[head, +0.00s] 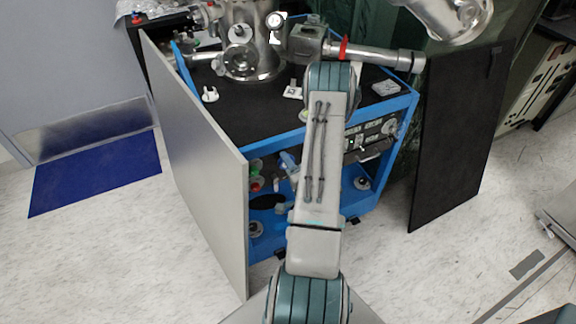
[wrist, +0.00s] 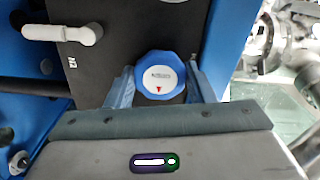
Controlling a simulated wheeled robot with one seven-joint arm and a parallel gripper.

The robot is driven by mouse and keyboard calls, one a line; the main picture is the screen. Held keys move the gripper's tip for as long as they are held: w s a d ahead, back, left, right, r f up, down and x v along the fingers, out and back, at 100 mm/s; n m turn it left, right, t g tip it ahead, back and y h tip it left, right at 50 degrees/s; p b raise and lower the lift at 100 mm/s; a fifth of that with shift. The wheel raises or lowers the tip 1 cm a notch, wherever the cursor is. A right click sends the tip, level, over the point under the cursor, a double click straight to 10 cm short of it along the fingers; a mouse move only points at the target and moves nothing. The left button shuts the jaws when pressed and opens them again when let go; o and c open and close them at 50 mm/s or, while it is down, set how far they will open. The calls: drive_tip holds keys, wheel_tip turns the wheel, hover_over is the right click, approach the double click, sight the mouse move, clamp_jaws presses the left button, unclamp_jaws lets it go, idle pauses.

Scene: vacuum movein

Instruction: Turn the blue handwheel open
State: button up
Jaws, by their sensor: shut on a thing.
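The blue handwheel (wrist: 160,77) is in the middle of the wrist view. It has a faceted blue rim and a white centre disc with a small red mark and lettering too small to read. It sits in front of a dark panel (wrist: 95,62). My gripper (wrist: 160,70) has one pale blue finger on each side of the wheel and is shut on its rim. The wheel's lower edge is close to the gripper body. In the head view my arm covers the place where the gripper works, and I cannot make out the wheel there.
A white lever handle (wrist: 62,32) is left of the wheel. Metal fittings (wrist: 270,40) are at the right. In the head view, a blue-framed cart (head: 300,140) carries steel vacuum parts (head: 252,55). A grey panel (head: 205,150) stands left and a black panel (head: 455,145) right.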

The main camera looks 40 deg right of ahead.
drive_tip(key=shift+f, duration=0.1)
drive_tip(key=o, duration=1)
drive_tip(key=shift+c, duration=0.2)
drive_tip(key=shift+r, duration=0.2)
